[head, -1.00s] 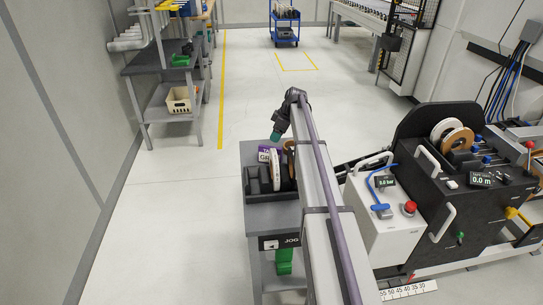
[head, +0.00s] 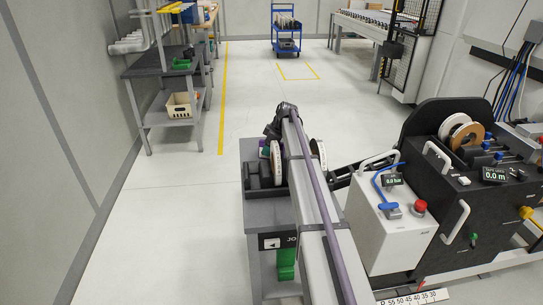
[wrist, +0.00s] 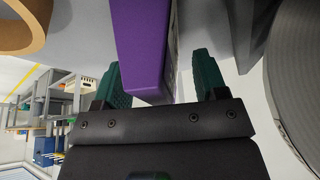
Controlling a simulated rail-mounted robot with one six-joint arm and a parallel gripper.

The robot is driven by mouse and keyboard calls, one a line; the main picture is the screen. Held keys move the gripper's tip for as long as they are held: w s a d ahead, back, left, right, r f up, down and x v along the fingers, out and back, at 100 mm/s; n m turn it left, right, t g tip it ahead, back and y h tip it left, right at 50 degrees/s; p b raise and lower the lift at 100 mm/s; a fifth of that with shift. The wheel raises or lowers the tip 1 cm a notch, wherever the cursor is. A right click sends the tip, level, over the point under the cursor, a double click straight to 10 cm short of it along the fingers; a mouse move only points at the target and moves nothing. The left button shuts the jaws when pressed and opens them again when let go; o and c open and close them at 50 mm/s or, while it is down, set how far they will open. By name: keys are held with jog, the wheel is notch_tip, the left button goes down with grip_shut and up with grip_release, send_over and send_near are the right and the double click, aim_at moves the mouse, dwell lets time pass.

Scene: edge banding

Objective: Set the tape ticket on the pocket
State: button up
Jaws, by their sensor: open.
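A purple piece with a pale printed side face, which looks like the tape ticket (wrist: 143,45), stands between the fingers of my gripper (wrist: 162,85) in the wrist view. Both green fingers are open, one on each side of it, with a visible gap at each side. My arm hides most of my gripper there. I cannot make out which part is the pocket.
Another roll (head: 319,155) stands right of my arm. In the wrist view a brown roll (wrist: 22,30) is at upper left and a large grey roll (wrist: 298,75) close at right. The black banding machine (head: 490,200) and white box (head: 392,230) stand to the right. Floor at left is clear.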

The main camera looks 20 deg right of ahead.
jog(key=shift+f+b, duration=0.25)
jog(key=shift+b, duration=0.05)
jog(key=shift+c, duration=0.3)
jog(key=c, duration=1)
notch_tip(320, 180, up, 11)
jog(key=p, duration=1.1)
jog(key=shift+f, duration=0.2)
